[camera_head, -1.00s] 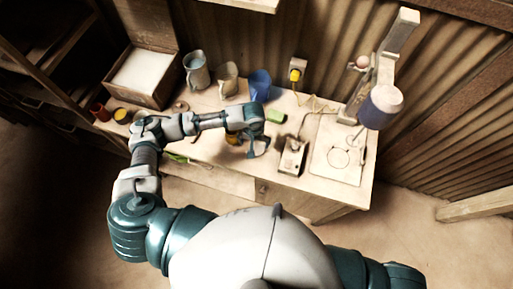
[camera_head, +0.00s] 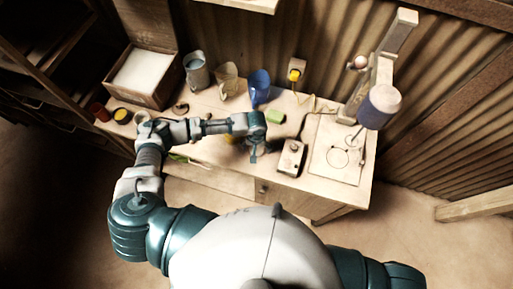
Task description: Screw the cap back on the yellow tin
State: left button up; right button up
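My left arm reaches in from the left across the workbench. My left gripper (camera_head: 254,155) points down over the bench's front middle, and its fingers are too small and dark to show whether they are open or shut. A small yellow patch (camera_head: 230,138) shows just left of the gripper, below the wrist; it may be the yellow tin, mostly hidden by my arm. A round yellow-topped container (camera_head: 122,115) stands at the bench's left end. I cannot make out the cap for certain. My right gripper is out of view; only my right shoulder shows at the bottom right.
A wooden box (camera_head: 143,76), a grey jug (camera_head: 196,70), a beige jug (camera_head: 228,79) and a blue jug (camera_head: 259,86) line the back. A green block (camera_head: 276,116), a switch box (camera_head: 291,157) and a press (camera_head: 379,106) stand to the right. A red container (camera_head: 99,111) is far left.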

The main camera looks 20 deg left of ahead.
pick_arm(q)
jog(key=c, duration=0.7)
jog(key=shift+c, duration=0.2)
jog(key=shift+r, duration=0.2)
jog(key=shift+r, duration=0.25)
jog(key=r, duration=0.2)
jog(key=shift+s+d+r, duration=0.1)
jog(key=shift+s+r, duration=0.1)
jog(key=shift+r, duration=0.2)
jog(key=s+d+r+b, duration=0.1)
jog(key=s+d, duration=0.3)
jog(key=s, duration=1.1)
jog(key=shift+r, duration=0.2)
jog(key=shift+w, duration=0.1)
